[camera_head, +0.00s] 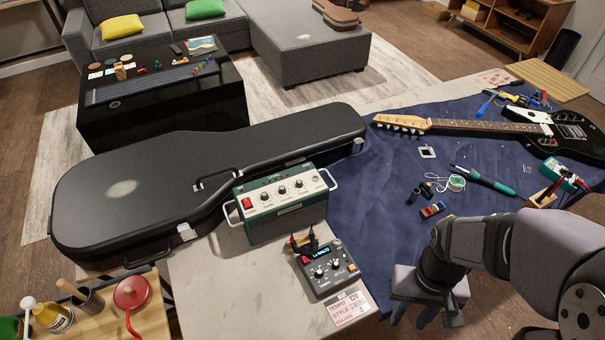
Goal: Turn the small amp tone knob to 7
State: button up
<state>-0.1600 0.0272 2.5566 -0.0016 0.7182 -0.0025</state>
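The small amp (285,222) is a green box with a pale control panel and metal side handles. It stands upright on the grey tabletop, in front of the black guitar case. A row of dark knobs (282,190) runs along its panel beside a red switch (247,203). The middle knob looks like the tone knob, but the labels and pointer settings are too small to read surely. My gripper (426,316) is at the lower right, pointing down near the table's front edge, well apart from the amp. Its finger opening is not clear, and I see nothing held.
A dark pedal unit (327,268) with a lit display and knobs stands in front of the amp, near a paper card (347,308). The black guitar case (130,190) lies behind. A blue cloth (395,215) carries an electric guitar (480,126) and tools at right.

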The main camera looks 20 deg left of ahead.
jog(key=w+a+f+n+p, duration=0.2)
jog(key=w+a+p, duration=0.1)
jog(key=w+a, duration=0.6)
jog(key=n+t+y, duration=0.2)
jog(key=n+y, duration=0.2)
jog(key=n, duration=0.3)
send_near(300, 182)
jog(key=d+f, duration=0.2)
jog(key=f, duration=0.1)
jog(key=shift+w+d+f, duration=0.1)
jog(key=shift+d+f, duration=0.05)
jog(key=shift+d, duration=0.1)
jog(key=shift+a+r+n+y, duration=0.1)
jog(key=shift+a+r+n, duration=0.3)
jog(key=shift+n, duration=0.8)
jog(key=shift+a+r+n+y, duration=0.1)
jog(key=shift+a+r+n, duration=0.35)
jog(key=shift+n, duration=0.75)
jog(key=shift+a+r+n+y, duration=0.15)
jog(key=shift+r+n, duration=0.4)
jog(key=shift+n, duration=0.65)
jog(key=shift+a+f, duration=0.1)
jog(key=shift+p+x, duration=1.6)
jog(key=shift+x, duration=1.95)
